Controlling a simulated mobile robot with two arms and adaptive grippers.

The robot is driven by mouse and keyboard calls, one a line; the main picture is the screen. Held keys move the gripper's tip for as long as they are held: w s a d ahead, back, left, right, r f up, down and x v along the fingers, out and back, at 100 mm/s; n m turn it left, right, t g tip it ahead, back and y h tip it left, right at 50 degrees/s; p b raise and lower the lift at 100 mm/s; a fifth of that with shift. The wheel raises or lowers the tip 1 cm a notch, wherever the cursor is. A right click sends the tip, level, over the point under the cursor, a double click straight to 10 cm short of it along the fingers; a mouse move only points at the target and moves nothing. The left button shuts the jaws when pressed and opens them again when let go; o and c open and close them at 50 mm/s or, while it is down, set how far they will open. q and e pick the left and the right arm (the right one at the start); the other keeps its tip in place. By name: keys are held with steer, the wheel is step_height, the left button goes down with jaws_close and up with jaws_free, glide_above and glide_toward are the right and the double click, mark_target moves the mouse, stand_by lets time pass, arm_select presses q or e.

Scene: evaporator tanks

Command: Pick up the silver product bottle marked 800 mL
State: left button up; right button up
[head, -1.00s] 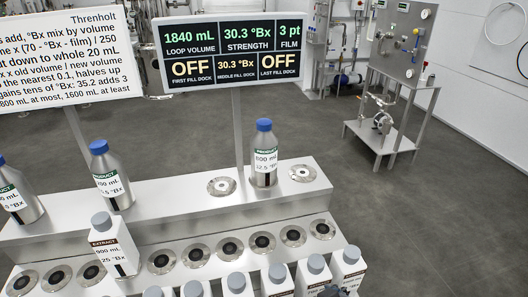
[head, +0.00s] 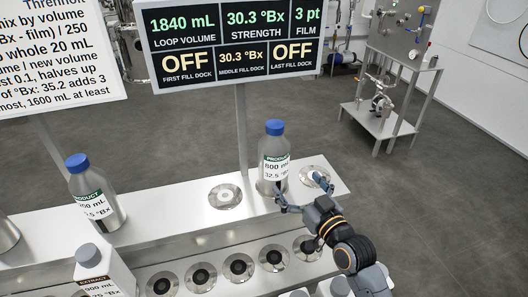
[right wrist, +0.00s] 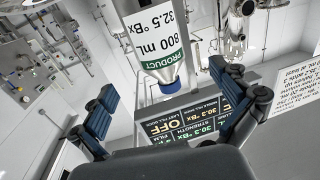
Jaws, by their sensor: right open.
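The silver product bottle marked 800 mL (head: 273,160), with a blue cap and a label that also reads 32.5 °Bx, stands upright on the rear ledge beneath the display. It also shows upside down in the right wrist view (right wrist: 153,40), between the lines of the two fingers. My right gripper (head: 302,190) is open and empty, at the bottle's front right, with one fingertip close to its lower side. I cannot tell whether it touches. In the right wrist view the open fingers (right wrist: 162,82) are spread wide. My left gripper is not in view.
Empty round docks lie left (head: 225,196) and right (head: 315,176) of the bottle. Another product bottle (head: 95,195) stands further left. White extract bottles (head: 103,275) stand in front. The display (head: 232,45) rises on a post (head: 242,130) just behind the bottle.

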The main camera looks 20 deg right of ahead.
mark_target(281, 160)
steer(key=w, duration=0.2)
steer(key=w+p, duration=0.1)
steer(key=w, duration=0.1)
steer(key=w+a+p, duration=0.1)
steer(key=w, duration=0.2)
steer(key=shift+a+r, duration=0.1)
steer(key=shift+r, duration=0.3)
steer(key=shift+w+a+r+p, duration=0.15)
steer(key=shift+w+p, duration=0.45)
steer(key=shift+w, duration=0.65)
steer(key=w+p, duration=0.1)
steer(key=w, duration=0.2)
steer(key=shift+w+a, duration=0.1)
steer(key=shift+a, duration=0.05)
steer(key=shift+w+a+f, duration=0.1)
steer(key=shift+w+f, duration=0.15)
steer(key=shift+w, duration=0.05)
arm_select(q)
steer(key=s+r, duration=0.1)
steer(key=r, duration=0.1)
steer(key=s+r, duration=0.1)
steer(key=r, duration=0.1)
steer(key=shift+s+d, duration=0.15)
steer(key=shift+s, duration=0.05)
arm_select(e)
steer(key=shift+s, duration=0.1)
steer(key=c, duration=1.4)
steer(key=shift+r, duration=0.3)
steer(key=shift+c, duration=1.4)
